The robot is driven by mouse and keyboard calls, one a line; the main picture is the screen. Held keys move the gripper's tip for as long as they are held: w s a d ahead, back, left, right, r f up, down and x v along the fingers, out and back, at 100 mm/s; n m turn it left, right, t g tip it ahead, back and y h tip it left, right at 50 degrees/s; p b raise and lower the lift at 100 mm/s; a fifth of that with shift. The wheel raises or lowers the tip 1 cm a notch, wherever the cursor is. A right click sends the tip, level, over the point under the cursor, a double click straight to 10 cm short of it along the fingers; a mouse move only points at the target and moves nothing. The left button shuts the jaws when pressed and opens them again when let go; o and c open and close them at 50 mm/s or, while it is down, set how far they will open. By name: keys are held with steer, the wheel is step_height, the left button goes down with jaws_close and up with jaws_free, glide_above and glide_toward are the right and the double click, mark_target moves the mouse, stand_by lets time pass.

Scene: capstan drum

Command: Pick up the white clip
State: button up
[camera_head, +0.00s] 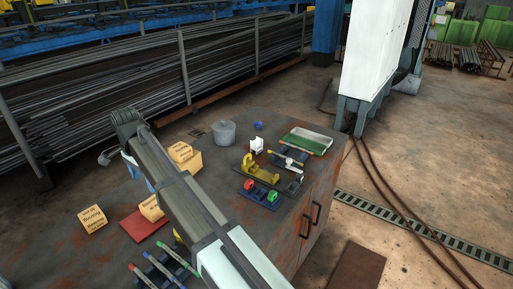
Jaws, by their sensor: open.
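A small white upright piece (257,146) stands on the dark cabinet top, between the grey bucket and the yellow clamp-like part. It looks like the white clip, but it is too small to be sure of its shape. Nothing touches it from above. My arm crosses the picture from the bottom middle up to the left, apart from the white piece and to its left. I cannot make out the jaws of my gripper in this view.
Around the white piece are a grey bucket (224,133), a blue cap (258,126), a green-and-white tray (307,141), a yellow clamp-like part (261,169) and red and green rolls (260,192). Labelled yellow boxes (92,219) and a red mat (143,225) lie left.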

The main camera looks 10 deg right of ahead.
steer(key=shift+c, duration=1)
steer(key=n, duration=1.7)
glide_above(257, 147)
steer(key=f, duration=1.4)
steer(key=shift+w+d, duration=0.1)
steer(key=shift+w, duration=0.25)
